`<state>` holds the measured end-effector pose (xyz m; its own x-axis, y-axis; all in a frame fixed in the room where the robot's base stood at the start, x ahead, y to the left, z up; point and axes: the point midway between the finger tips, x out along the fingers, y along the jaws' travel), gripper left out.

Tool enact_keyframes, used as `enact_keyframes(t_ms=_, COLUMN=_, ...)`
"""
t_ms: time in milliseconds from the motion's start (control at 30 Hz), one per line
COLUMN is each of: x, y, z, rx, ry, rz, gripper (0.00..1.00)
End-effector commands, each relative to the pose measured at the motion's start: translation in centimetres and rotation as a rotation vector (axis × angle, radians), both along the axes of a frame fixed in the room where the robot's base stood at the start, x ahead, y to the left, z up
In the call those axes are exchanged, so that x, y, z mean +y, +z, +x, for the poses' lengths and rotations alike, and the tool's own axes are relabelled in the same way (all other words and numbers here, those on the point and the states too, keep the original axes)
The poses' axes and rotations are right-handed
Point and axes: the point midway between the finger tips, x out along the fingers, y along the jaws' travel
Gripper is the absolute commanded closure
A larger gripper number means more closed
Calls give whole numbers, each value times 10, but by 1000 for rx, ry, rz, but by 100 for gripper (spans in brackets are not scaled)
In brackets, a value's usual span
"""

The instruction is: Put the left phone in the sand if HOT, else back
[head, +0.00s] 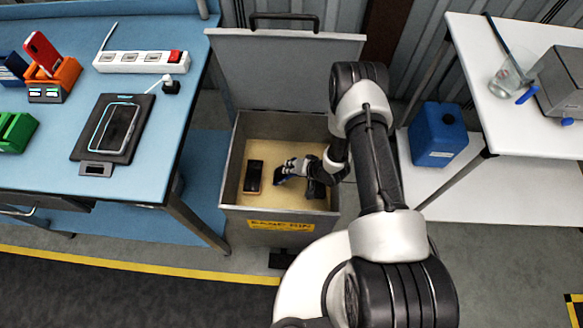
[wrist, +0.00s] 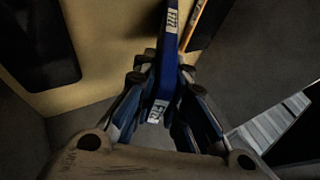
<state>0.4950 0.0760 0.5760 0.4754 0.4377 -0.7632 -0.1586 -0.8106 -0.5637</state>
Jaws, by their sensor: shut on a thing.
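My gripper (head: 284,174) is down inside the open sand bin (head: 228,190), shut on a thin blue phone-like slab (wrist: 167,60). The wrist view shows the slab edge-on between the fingers, with white printed labels. Most of it is hidden in the head view, and whether it touches the sand (head: 285,151) cannot be told. A black phone (head: 254,177) lies flat on the sand to the left of my gripper. A red phone (head: 41,51) stands in an orange dock (head: 67,75) on the blue bench. A dark phone with a lit outline (head: 118,128) lies on a black pad.
The bin's lid (head: 285,70) stands open behind it. A dark object (head: 316,190) lies in the bin, partly hidden by my arm. The bench (head: 180,100) also holds a power strip (head: 140,62) and a green dock (head: 15,132). A white table (head: 520,125) stands at right.

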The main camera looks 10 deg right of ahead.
Motion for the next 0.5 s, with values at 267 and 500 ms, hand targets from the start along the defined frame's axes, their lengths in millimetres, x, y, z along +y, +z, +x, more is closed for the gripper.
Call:
enact_keyframes(t_ms=267, x=0, y=-2, z=0, rx=-1, ry=0, rz=1, gripper=100)
enact_keyframes(t_ms=500, x=0, y=-2, z=0, rx=-1, ry=-1, rz=0, gripper=78)
